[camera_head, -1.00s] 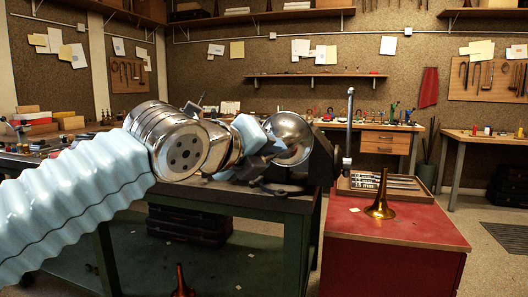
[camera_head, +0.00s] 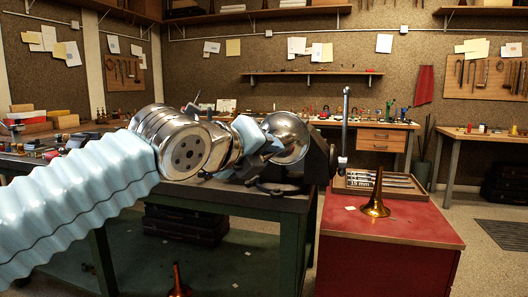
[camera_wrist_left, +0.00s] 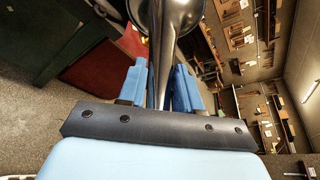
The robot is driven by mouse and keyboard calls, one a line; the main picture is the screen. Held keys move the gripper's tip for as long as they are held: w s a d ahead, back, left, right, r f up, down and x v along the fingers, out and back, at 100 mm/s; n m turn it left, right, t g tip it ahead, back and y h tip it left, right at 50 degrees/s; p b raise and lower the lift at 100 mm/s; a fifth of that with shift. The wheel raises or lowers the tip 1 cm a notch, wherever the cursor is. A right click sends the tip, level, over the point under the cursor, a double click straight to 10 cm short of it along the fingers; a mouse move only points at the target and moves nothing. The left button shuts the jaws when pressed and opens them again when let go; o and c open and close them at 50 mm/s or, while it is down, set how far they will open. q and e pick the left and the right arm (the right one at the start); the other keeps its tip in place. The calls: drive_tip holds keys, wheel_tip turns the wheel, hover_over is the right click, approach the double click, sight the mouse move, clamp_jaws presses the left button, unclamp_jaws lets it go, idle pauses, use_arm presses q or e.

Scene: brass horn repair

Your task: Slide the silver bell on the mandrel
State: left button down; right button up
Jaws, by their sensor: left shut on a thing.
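A dark fixture (camera_head: 320,160) stands just right of the bell at the bench edge. I cannot make out the mandrel; whether the bell is around it cannot be told. My right gripper is not in view.
A red cabinet (camera_head: 400,222) stands at the right, with a brass bell (camera_head: 376,196) and a tray of tools (camera_head: 350,190) on top. An upright metal rod (camera_head: 345,120) rises by the fixture. Another brass bell (camera_head: 177,283) is low at the bottom.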

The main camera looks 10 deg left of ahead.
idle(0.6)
use_arm(q)
drive_tip(key=shift+w+d, duration=0.2)
drive_tip(key=shift+w, duration=4.7)
drive_tip(key=c, duration=0.7)
unclamp_jaws()
drive_tip(key=b+v, duration=0.1)
drive_tip(key=v, duration=1.2)
drive_tip(key=shift+s+b, duration=0.35)
drive_tip(key=shift+b, duration=0.05)
drive_tip(key=shift+a+r, duration=0.1)
drive_tip(key=shift+a, duration=0.05)
